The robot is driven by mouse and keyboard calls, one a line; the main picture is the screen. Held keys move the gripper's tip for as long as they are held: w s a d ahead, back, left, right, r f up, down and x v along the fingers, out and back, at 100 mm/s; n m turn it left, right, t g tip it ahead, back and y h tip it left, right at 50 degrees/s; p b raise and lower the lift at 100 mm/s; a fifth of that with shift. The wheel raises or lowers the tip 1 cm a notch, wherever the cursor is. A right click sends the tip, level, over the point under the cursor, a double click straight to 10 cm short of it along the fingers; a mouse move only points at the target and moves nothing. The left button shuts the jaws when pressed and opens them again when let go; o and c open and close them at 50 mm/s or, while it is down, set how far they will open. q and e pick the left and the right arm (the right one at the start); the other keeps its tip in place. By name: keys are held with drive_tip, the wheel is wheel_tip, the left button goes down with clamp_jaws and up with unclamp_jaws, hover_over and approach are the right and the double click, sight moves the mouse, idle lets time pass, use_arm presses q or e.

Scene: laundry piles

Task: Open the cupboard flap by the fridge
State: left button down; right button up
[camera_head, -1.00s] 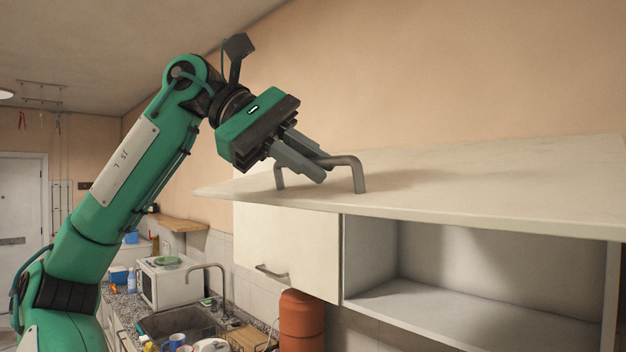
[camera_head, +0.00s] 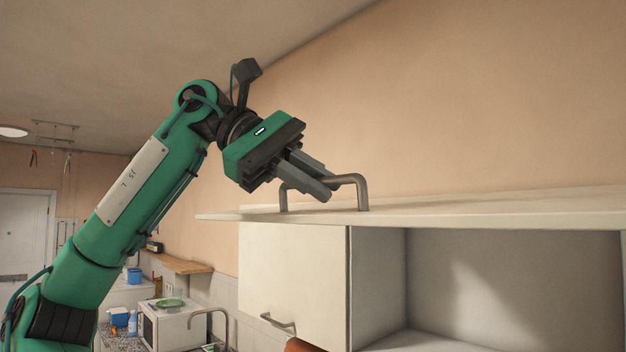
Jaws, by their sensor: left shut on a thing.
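The cupboard flap (camera_head: 470,214) is swung up and stands out nearly level above the cupboard, seen almost edge-on. Its grey bar handle (camera_head: 362,192) stands up from the flap's outer face near the left part. My left gripper (camera_head: 318,188) is shut on the handle's crossbar. Below the flap, the cupboard's inside (camera_head: 510,285) shows open and looks empty. My right gripper is not in view. The fridge is not in view.
A closed cupboard door (camera_head: 292,270) with its own handle (camera_head: 278,323) is left of the open compartment. A microwave (camera_head: 172,325), a tap (camera_head: 210,318) and a wooden shelf (camera_head: 182,264) are lower left. The wall above the flap is bare.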

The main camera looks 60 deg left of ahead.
use_arm(q)
drive_tip(key=c, duration=1.6)
unclamp_jaws()
drive_tip(key=shift+c, duration=0.2)
drive_tip(key=shift+o, duration=0.7)
drive_tip(key=shift+w, duration=0.2)
drive_tip(key=shift+s+a, duration=0.1)
drive_tip(key=shift+s+a+r, duration=0.15)
drive_tip(key=b+v, duration=0.2)
drive_tip(key=v, duration=1.1)
drive_tip(key=shift+s, duration=0.1)
